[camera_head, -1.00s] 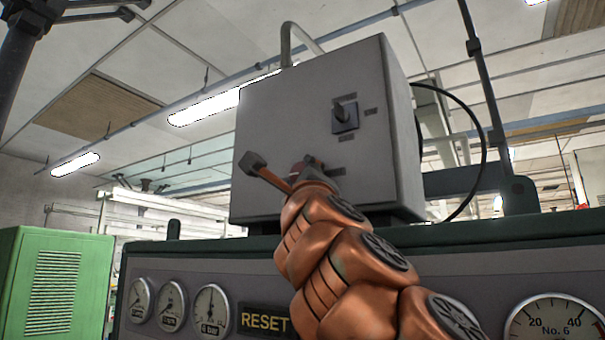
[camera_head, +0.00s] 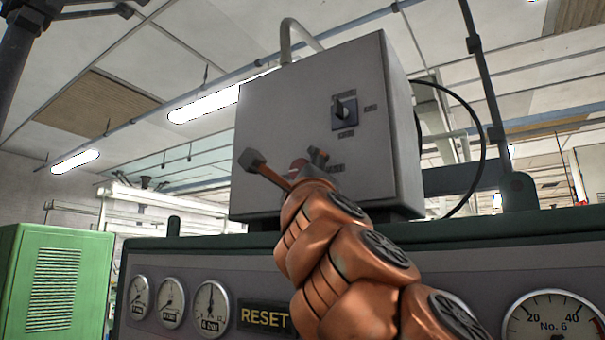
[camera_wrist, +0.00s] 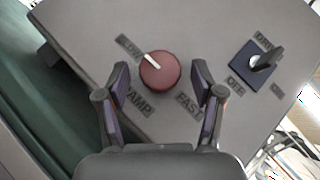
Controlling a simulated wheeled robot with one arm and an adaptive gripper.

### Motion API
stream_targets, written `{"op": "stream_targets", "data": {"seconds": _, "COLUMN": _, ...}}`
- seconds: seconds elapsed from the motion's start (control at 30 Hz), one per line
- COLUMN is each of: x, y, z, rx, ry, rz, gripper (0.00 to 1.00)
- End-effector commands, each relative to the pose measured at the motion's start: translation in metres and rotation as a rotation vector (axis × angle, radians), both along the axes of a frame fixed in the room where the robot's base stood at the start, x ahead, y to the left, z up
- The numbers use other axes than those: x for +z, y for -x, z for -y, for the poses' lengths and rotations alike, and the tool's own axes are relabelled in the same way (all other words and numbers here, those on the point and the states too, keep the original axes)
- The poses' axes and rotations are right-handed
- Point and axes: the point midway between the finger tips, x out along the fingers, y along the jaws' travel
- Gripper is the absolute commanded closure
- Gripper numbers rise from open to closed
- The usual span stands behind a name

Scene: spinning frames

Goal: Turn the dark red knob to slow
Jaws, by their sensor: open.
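The dark red knob (camera_wrist: 160,71) is round and sits on the face of a grey box. Its white pointer line points to the upper left, toward a label (camera_wrist: 130,46) whose visible letters read "LOW". A label ending in "AMP" (camera_wrist: 138,101) is at lower left and a "FAST" label (camera_wrist: 188,105) at lower right. My gripper (camera_wrist: 160,68) is open, one finger on each side of the knob, with a visible gap on both sides. In the head view a sliver of the knob (camera_head: 298,164) shows between the fingers of my gripper (camera_head: 284,160).
A black switch (camera_wrist: 263,62) on a dark square plate is right of the knob, and shows above it in the head view (camera_head: 344,110). The grey box (camera_head: 290,110) stands on a green console with dials and a RESET sign (camera_head: 265,317). A green cabinet (camera_head: 55,280) is left.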

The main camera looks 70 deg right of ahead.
Motion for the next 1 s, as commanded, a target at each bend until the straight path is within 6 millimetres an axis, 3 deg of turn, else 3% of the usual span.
{"op": "stream_targets", "data": {"seconds": 0.7, "x": -0.038, "y": 0.025, "z": -0.052, "rx": 0.002, "ry": 0.004, "rz": -0.001, "gripper": 0.33}}
{"op": "stream_targets", "data": {"seconds": 1.0, "x": -0.041, "y": 0.026, "z": -0.054, "rx": 0.000, "ry": 0.001, "rz": -0.001, "gripper": 0.33}}
